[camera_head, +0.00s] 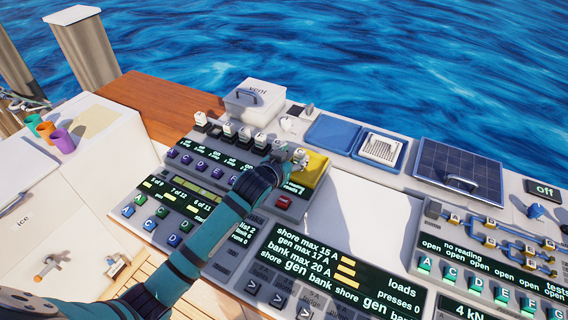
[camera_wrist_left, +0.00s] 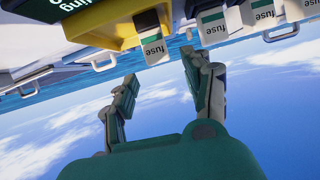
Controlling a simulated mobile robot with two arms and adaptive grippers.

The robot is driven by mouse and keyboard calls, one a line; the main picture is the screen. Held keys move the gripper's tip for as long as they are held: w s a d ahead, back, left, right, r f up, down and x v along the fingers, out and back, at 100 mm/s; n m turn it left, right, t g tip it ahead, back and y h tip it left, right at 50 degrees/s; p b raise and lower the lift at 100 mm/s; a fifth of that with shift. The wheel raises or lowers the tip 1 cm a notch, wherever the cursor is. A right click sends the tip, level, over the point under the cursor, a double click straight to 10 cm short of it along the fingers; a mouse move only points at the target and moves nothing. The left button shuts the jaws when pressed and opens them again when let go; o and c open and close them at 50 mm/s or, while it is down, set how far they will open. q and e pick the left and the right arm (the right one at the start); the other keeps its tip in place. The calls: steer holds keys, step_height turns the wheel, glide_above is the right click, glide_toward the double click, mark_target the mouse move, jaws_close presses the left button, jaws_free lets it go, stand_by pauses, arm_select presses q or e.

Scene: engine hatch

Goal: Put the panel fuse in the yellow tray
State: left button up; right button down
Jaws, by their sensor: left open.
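The yellow tray (camera_head: 316,166) stands on the console just right of the purple-button panel; its yellow wall also shows in the left wrist view (camera_wrist_left: 112,38). My left gripper (camera_head: 299,157) is over the tray's left side, partly covering it. In the left wrist view its two fingers (camera_wrist_left: 157,88) are spread, with nothing between them. A white fuse with a green label (camera_wrist_left: 150,46) is at the tray's edge, apart from the fingertips; I cannot tell if it rests inside. More labelled fuses (camera_wrist_left: 213,27) show to its right. I cannot tell which is the panel fuse. My right gripper is not visible.
A row of black and white blocks (camera_head: 229,131) stands left of the tray. Behind are a white vent box (camera_head: 254,96), a blue tray (camera_head: 332,133) and a solar panel (camera_head: 459,171). A bare white surface (camera_head: 366,225) lies right of my arm.

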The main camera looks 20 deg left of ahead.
arm_select(q)
steer(key=v, duration=0.6)
steer(key=shift+s+b, duration=0.3)
steer(key=shift+s, duration=0.05)
